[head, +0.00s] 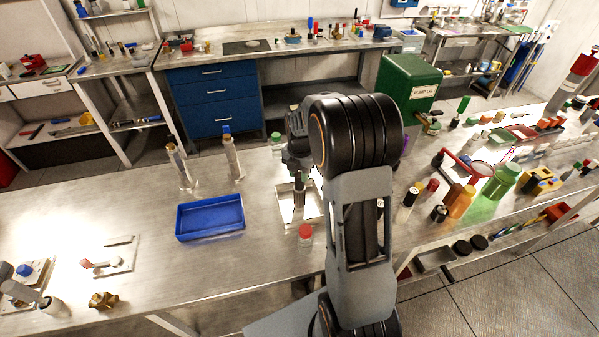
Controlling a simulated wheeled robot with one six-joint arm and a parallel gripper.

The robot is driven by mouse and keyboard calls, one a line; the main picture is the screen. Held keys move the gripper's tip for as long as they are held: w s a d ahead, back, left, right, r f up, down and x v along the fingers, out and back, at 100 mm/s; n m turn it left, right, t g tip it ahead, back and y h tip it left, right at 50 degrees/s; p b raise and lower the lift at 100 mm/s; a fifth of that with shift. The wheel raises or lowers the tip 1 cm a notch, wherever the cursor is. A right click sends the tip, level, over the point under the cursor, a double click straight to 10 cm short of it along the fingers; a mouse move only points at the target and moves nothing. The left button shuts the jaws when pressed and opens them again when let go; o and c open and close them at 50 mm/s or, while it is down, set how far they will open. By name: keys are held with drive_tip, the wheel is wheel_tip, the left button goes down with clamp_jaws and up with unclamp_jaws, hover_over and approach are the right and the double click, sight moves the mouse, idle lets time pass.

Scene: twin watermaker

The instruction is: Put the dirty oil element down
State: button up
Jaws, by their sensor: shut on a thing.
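My gripper (301,176) is near the middle of the metal bench, partly hidden behind my own black and grey arm. It is shut on a dark, upright cylinder, which looks like the dirty oil element (299,200). The element is over a shallow bright metal tray (284,211). I cannot tell whether its lower end touches the tray. My arm hides part of the tray's right side.
A blue tray (210,236) lies to the left, empty. A red-capped jar (305,236) stands in front of the metal tray. Two upright metal fittings stand behind the blue tray. Bottles and tools crowd the right bench; a green pump oil box (396,84) stands behind.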

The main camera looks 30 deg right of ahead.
drive_tip(key=shift+f, duration=0.15)
drive_tip(key=shift+f, duration=0.15)
drive_tip(key=o, duration=0.9)
wheel_tip(320, 180, up, 11)
drive_tip(key=b, duration=0.1)
drive_tip(key=shift+s+a+r+m+t, duration=0.3)
drive_tip(key=shift+s+a+m+t, duration=0.95)
drive_tip(key=shift+s+m, duration=2.35)
drive_tip(key=shift+s+a+r+m+t, duration=0.3)
drive_tip(key=shift+s+a+m, duration=1.95)
drive_tip(key=shift+m, duration=2.4)
drive_tip(key=shift+s+a+r+m+t, duration=0.25)
drive_tip(key=shift+s+a+m+t, duration=0.95)
drive_tip(key=shift+s+m, duration=2.45)
